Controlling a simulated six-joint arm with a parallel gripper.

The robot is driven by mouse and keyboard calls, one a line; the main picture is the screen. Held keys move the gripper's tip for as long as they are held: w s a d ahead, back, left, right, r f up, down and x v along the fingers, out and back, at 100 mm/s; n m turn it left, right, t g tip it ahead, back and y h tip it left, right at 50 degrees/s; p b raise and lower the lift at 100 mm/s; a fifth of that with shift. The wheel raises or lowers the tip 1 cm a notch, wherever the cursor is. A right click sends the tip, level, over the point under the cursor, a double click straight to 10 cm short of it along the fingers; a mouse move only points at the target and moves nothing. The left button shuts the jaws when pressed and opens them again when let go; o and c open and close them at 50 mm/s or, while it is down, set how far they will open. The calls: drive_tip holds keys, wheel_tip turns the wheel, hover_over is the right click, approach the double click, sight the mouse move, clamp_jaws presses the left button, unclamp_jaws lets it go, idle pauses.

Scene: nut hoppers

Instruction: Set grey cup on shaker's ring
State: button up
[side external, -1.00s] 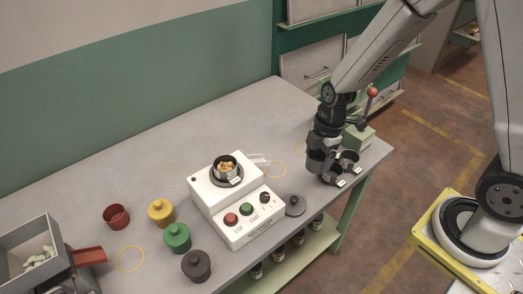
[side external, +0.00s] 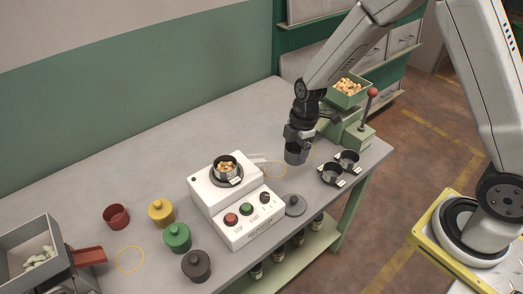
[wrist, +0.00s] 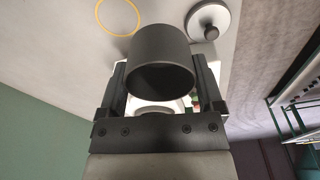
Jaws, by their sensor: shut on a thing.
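My gripper (side external: 298,134) is shut on the grey cup (side external: 295,154), holding it above the table's right part. In the wrist view the dark grey cup (wrist: 160,62) sits between both fingers, and the inside I can see looks empty. The white machine (side external: 235,205) with coloured buttons stands left of my gripper; a metal cup of nuts (side external: 226,167) sits on its top. A yellow ring (side external: 275,169) lies flat on the table by the machine's right side, just left of and below the held cup in the side view. A yellow ring (wrist: 118,16) also shows in the wrist view.
Two black round holders (side external: 339,169) with tags stand right of my gripper. A green hopper (side external: 349,92) with nuts and a red-knobbed lever are behind. A grey lid (side external: 294,206) lies in front. Coloured pots, another yellow ring (side external: 130,259) and a grey hopper are left.

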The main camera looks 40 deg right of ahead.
hover_over(274, 170)
drive_tip(key=f, duration=0.6)
drive_tip(key=shift+s+d+f, duration=0.1)
drive_tip(key=shift+s+d, duration=0.15)
drive_tip(key=shift+w+f, duration=0.15)
drive_tip(key=shift+f, duration=0.05)
drive_tip(key=shift+w+f, duration=0.1)
drive_tip(key=shift+f, duration=1.55)
drive_tip(key=shift+f, duration=0.15)
drive_tip(key=o, duration=1.1)
drive_tip(key=shift+r, duration=0.2)
